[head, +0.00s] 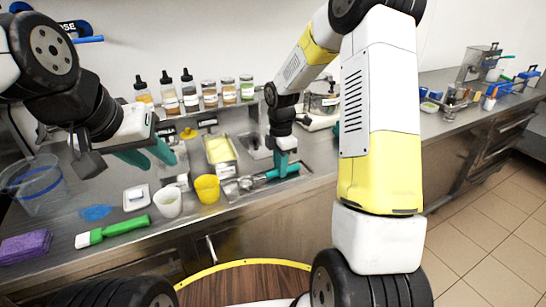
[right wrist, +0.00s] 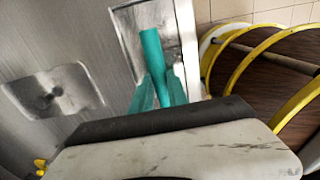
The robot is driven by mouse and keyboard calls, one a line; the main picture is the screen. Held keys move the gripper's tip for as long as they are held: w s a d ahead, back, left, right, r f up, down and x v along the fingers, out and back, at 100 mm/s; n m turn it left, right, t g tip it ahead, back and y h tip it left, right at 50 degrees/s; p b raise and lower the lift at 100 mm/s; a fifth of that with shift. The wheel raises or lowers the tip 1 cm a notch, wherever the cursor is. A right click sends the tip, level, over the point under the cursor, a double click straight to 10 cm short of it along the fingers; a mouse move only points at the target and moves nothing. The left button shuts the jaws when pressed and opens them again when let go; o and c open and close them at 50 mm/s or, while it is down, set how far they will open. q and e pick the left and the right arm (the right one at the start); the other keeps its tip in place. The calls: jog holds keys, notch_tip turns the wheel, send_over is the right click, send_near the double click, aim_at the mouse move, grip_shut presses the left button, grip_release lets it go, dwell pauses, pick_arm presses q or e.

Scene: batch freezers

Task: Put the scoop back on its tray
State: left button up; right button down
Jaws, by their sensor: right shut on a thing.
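The scoop (head: 246,183) has a metal bowl and a teal handle. It lies over its shallow metal tray (head: 232,196) near the counter's front edge. My right gripper (head: 281,168) is shut on the teal handle. In the right wrist view, the handle (right wrist: 152,48) runs out from between the teal fingers (right wrist: 160,92), over the tray (right wrist: 121,18). I cannot tell whether the scoop touches the tray. My left gripper (head: 160,164) is open and empty above the counter, on the left.
A yellow cup (head: 207,189) and a white cup (head: 168,202) stand left of the tray. A pan with yellow contents (head: 220,149) is behind. Bottles and jars line the wall.

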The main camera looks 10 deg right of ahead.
jog(key=shift+f, duration=0.2)
jog(key=c, duration=1.3)
grip_release()
jog(key=shift+r, duration=0.1)
jog(key=s+r+m+t, duration=0.1)
jog(key=s+r+m, duration=0.15)
jog(key=r, duration=0.65)
jog(key=s+r+m, duration=0.2)
jog(key=s+r, duration=0.1)
jog(key=r, duration=0.6)
jog(key=s+r+m+t, duration=0.1)
jog(key=s+m, duration=0.4)
jog(key=s, duration=0.1)
jog(key=s+r+m+t+y, duration=0.1)
jog(key=s+r+m+t, duration=0.1)
jog(key=s+m, duration=0.4)
jog(key=s+d+r+m+t+y, duration=0.1)
jog(key=s+r+m+t, duration=0.1)
jog(key=s+m, duration=0.3)
jog(key=shift+s+r+m, duration=0.15)
jog(key=shift+s+m, duration=0.1)
jog(key=shift+s, duration=0.6)
